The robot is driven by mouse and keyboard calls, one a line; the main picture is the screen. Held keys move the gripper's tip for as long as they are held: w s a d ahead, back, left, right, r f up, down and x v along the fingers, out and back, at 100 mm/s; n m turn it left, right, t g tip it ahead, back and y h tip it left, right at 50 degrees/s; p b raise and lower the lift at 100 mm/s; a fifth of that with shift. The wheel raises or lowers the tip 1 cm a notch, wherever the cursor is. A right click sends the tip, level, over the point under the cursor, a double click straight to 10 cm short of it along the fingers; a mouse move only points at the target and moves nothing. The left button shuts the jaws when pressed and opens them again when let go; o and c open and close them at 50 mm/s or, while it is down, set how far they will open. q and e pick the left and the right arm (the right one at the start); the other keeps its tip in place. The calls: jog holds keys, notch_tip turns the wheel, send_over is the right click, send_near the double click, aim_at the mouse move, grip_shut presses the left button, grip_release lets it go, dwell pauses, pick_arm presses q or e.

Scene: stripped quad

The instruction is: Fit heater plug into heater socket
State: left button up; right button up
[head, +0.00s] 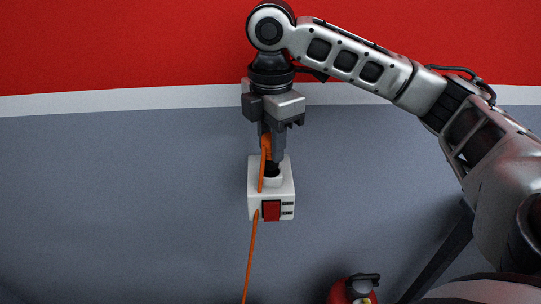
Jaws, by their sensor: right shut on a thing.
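A white box (286,180) with a red switch (271,211) is in the middle of the head view. A round white collar with a dark opening, seemingly the heater socket (272,181), is on its upper face. My right gripper (272,154) points down just above the box and is shut on an orange part, seemingly the heater plug (266,143). The plug's lower end is mostly hidden by the fingers, close to the dark opening. I cannot tell whether it touches or enters it. My left gripper is out of view.
An orange cable (249,258) runs from the box's lower left to the bottom edge. A red fire extinguisher (340,293) stands at the bottom, right of centre. Behind is a grey surface with a white stripe and red above. The left side is clear.

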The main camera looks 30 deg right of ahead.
jog(key=f, duration=0.3)
jog(key=shift+w+f, duration=0.2)
jog(key=shift+f, duration=0.05)
jog(key=shift+f, duration=0.1)
jog(key=o, duration=1)
